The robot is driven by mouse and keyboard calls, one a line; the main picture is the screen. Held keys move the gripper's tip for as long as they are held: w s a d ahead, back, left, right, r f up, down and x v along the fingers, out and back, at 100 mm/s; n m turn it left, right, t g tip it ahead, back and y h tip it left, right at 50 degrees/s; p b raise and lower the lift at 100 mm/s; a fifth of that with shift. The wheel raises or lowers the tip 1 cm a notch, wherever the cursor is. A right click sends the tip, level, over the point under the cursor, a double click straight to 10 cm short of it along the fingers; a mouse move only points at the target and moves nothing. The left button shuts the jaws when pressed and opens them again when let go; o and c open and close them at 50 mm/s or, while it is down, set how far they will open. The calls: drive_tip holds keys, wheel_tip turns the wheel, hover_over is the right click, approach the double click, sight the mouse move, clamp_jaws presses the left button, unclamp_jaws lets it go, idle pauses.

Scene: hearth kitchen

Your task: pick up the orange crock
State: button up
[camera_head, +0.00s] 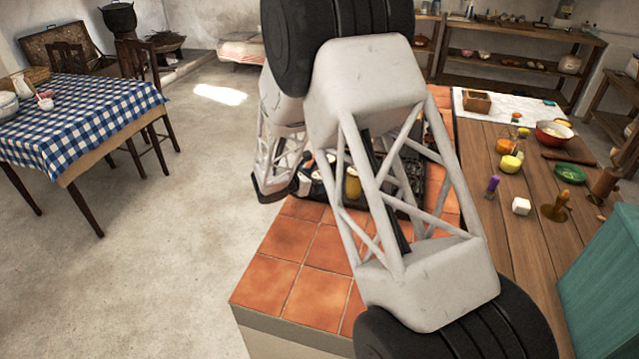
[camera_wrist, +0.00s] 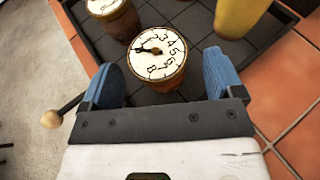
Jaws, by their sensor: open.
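In the wrist view my gripper (camera_wrist: 160,64) is open, its two blue fingers apart at the near edge of a dark tray. I cannot see contact. A similar brown pot with a pale top (camera_wrist: 113,18) stands behind it to the left. I cannot tell for sure which is the orange crock. In the head view my arm hides most of this area.
A yellow cylinder (camera_wrist: 238,14) stands on the dark gridded tray (camera_wrist: 203,84), right of the dial-topped pot.

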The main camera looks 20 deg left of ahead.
drive_tip(key=shift+x, duration=1.2)
drive_tip(key=c, duration=1.2)
